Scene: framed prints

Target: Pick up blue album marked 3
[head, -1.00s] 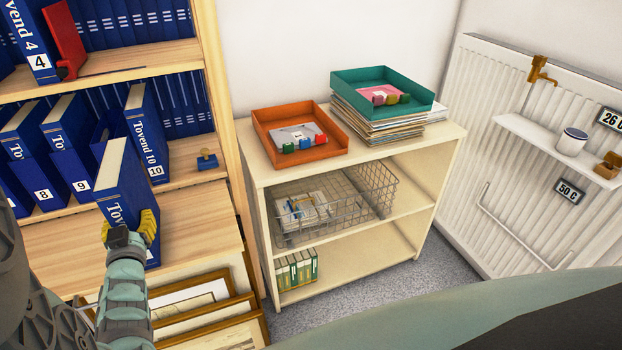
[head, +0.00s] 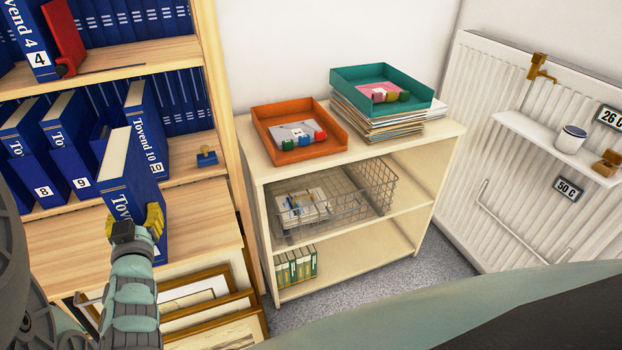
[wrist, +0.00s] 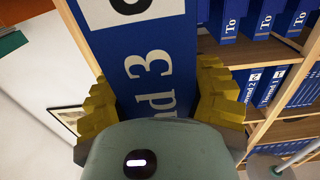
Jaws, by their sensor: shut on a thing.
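The blue album marked 3 (wrist: 152,68) fills the middle of the wrist view, with "nd 3" readable on its spine and part of a white number label. In the head view the same album (head: 122,180) stands upright, slightly tilted, in front of the shelf unit. My gripper (head: 143,222) is shut on its spine. The yellow finger pads also show on both sides of the album in the wrist view (wrist: 163,100). The album's lower part is partly hidden by my gripper in the head view.
Albums marked 8 (head: 35,170), 9 (head: 68,160) and 10 (head: 147,130) stand on the shelf behind. A stamp (head: 207,157) sits right of them. Framed prints (head: 215,320) lean below. A low cabinet (head: 440,140) with trays stands right, a radiator (head: 560,130) beyond.

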